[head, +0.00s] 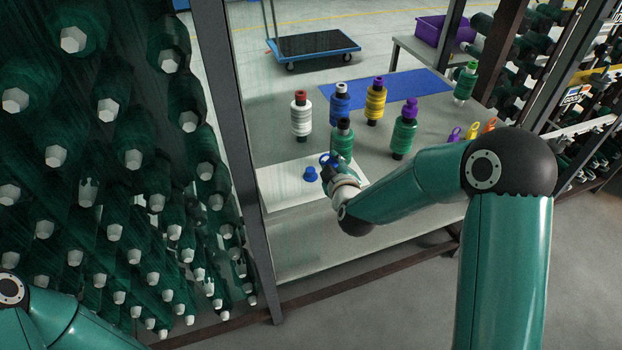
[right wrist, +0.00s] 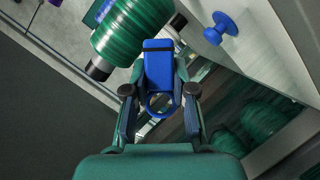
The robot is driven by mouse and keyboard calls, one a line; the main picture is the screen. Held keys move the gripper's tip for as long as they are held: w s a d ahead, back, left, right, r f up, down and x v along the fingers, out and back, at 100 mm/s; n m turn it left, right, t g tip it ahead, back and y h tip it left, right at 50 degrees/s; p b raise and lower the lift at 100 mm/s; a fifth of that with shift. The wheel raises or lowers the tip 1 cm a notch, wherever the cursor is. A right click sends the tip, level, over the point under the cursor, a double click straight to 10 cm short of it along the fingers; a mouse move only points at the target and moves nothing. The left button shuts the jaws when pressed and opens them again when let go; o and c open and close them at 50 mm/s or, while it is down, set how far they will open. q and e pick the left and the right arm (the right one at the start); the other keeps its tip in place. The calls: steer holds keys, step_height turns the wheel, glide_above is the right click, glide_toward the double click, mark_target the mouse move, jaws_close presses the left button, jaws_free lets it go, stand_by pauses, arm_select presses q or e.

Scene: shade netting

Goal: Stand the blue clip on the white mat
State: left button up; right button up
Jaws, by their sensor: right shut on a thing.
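The blue clip (right wrist: 158,65) is held between the fingers of my right gripper (right wrist: 160,90) in the right wrist view. It has a flat body and a ring (right wrist: 160,104) at the end nearer the palm. In the head view the blue clip (head: 327,158) shows at the tip of my right gripper (head: 333,168), over the right part of the white mat (head: 285,188). I cannot tell whether the clip touches the mat. A blue knob-shaped piece (head: 310,174) stands on the mat, left of the gripper. My left gripper is out of view.
A green spool with a dark top (head: 343,140) stands close behind my right gripper. White (head: 301,117), blue-and-white (head: 340,105), yellow (head: 375,102) and green (head: 404,132) spools stand farther back. Small coloured clips (head: 472,131) lie at the right. A post (head: 235,130) rises at the left.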

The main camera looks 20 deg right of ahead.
step_height(320, 180, up, 7)
steer(key=w+a+m+y, duration=0.1)
steer(key=w+m, duration=0.2)
steer(key=m, duration=0.2)
step_height(320, 180, up, 6)
steer(key=m+g+y+b, duration=0.1)
steer(key=m+y, duration=0.1)
glide_above(308, 187)
step_height(308, 187, down, 14)
steer(key=b, duration=0.7)
steer(key=shift+f+b, duration=0.2)
steer(key=shift+b, duration=0.2)
steer(key=shift+f+b, duration=0.55)
steer(key=shift+f, duration=2.05)
steer(key=o, duration=0.9)
